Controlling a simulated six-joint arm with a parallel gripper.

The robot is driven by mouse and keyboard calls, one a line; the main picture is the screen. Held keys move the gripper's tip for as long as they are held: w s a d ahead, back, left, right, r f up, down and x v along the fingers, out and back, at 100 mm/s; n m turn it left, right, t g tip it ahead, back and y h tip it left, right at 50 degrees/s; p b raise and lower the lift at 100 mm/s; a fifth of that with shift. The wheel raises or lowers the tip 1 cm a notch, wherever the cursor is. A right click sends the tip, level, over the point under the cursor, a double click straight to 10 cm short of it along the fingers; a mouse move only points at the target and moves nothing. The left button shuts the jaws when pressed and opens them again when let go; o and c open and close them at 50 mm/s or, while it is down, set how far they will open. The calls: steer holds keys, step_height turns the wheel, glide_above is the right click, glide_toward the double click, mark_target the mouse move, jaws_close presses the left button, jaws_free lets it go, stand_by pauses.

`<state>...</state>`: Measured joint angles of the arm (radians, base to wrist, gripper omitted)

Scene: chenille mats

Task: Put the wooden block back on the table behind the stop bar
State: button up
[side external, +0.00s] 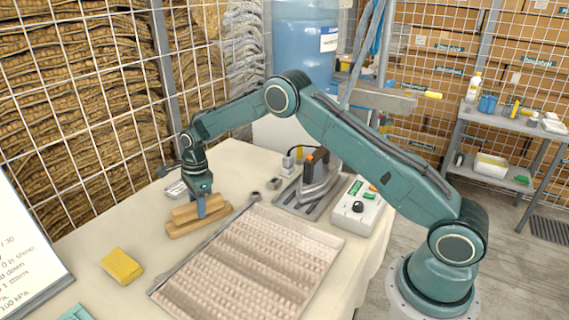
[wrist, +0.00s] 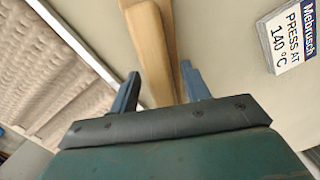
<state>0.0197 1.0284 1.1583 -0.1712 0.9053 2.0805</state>
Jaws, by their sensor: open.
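The wooden block (side external: 183,225) is pale brown with a raised ridge along its top. It lies flat on the cream table, beside the grey stop bar (side external: 208,246) and on the side away from the chenille mat (side external: 255,255). My gripper (side external: 203,207) points down over the block. In the wrist view, the block (wrist: 148,40) runs between the two blue fingers of my gripper (wrist: 160,85), which are open with a gap on each side. The stop bar (wrist: 78,40) also shows there, apart from the block. The block's near end is hidden behind the gripper.
A yellow sponge (side external: 122,266) lies on the table at the front left. An iron (side external: 318,172) stands on a grey rest behind the mat, with a control box (side external: 358,205) to its right. A "PRESS AT 140 °C" card (wrist: 290,35) lies near the block.

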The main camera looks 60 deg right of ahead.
step_height(320, 180, up, 12)
steer(key=d, duration=0.1)
steer(key=shift+s, duration=0.25)
steer(key=shift+d+f, duration=0.1)
stand_by(0.6)
steer(key=s+r+n+t, duration=0.3)
steer(key=s+r+n, duration=0.8)
steer(key=s+r, duration=0.8)
steer(key=s+f+n+t+h, duration=0.1)
steer(key=s+n, duration=1)
steer(key=s, duration=1.2)
step_height(320, 180, down, 2)
steer(key=shift+s+d+f+t, duration=0.1)
steer(key=shift+s+d+t, duration=0.25)
steer(key=shift+t, duration=0.15)
